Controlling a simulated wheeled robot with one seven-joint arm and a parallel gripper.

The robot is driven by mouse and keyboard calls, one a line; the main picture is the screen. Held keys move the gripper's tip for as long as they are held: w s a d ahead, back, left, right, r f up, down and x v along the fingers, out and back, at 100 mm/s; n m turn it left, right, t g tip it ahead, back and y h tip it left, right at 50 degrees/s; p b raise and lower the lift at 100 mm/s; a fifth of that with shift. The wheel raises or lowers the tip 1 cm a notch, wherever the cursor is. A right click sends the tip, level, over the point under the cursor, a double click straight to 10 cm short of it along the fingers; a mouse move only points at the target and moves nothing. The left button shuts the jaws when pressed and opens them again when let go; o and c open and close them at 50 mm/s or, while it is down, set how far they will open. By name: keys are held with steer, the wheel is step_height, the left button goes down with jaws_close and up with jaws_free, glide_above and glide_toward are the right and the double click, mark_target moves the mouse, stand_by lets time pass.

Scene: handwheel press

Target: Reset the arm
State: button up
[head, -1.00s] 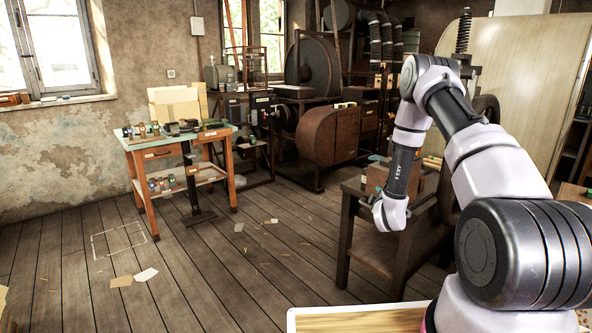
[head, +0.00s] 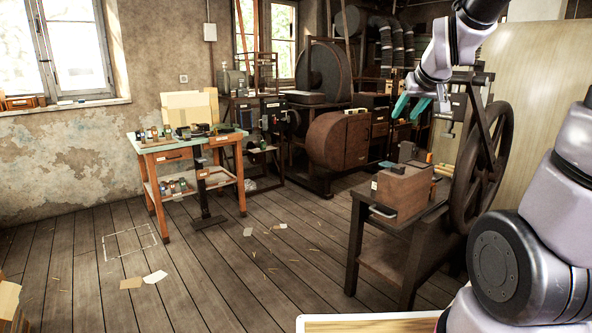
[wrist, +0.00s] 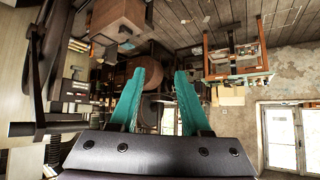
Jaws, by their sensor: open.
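My gripper (head: 410,107) is raised at the upper right of the head view, with its two teal fingers apart and nothing between them. The fingers also show in the wrist view (wrist: 160,100), open and empty, with the room upside down behind them. The handwheel (head: 482,168), a large dark spoked wheel, stands on the press at the right, below and to the right of my gripper. A brown wooden box (head: 402,190) sits on the press table, below my gripper. My gripper is apart from both.
A workbench (head: 182,146) with small items stands at the left by the wall. Dark machinery (head: 340,138) fills the back. A light panel (head: 525,110) stands behind the wheel. A pale-edged board (head: 370,323) lies at the bottom. The middle floor is mostly clear, with scattered papers.

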steer(key=s+a+r+m+g, duration=0.1)
steer(key=s+m, duration=0.1)
steer(key=s, duration=0.8)
steer(key=s+a+r+m+g+y, duration=0.1)
steer(key=s+a+r+m, duration=0.1)
steer(key=s, duration=0.8)
steer(key=shift+s+a+g+y, duration=0.15)
steer(key=shift+s+g+y, duration=0.05)
steer(key=shift+g+y, duration=0.1)
steer(key=shift+r, duration=0.1)
